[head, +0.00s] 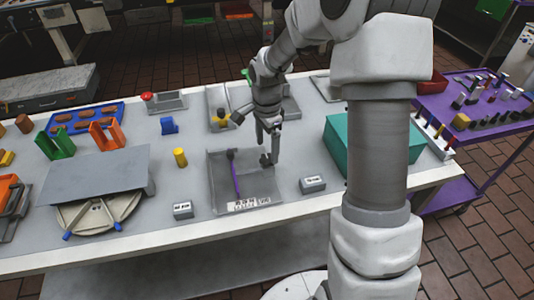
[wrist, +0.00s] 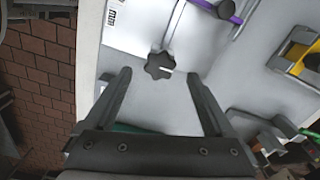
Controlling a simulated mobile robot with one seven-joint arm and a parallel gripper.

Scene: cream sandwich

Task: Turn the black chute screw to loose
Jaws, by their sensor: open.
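The black chute screw (wrist: 159,65) is a lobed black knob on a light grey plate, with a short pale line on its right side. It also shows in the head view as a dark knob (head: 266,160) at the right of the grey tray-like chute (head: 217,185). My gripper (wrist: 158,75) is open, with one finger to each side of the screw in the wrist view. The fingers look apart from it, and the gap in depth is hard to tell. In the head view my gripper (head: 269,143) points down just over the screw.
A purple rod (head: 236,182) with a black end lies left in the chute. A teal box (head: 345,145) stands to the right. Small labelled blocks (head: 312,184) (head: 183,209) sit at the table's front. A yellow cylinder (head: 180,157) stands left of the chute.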

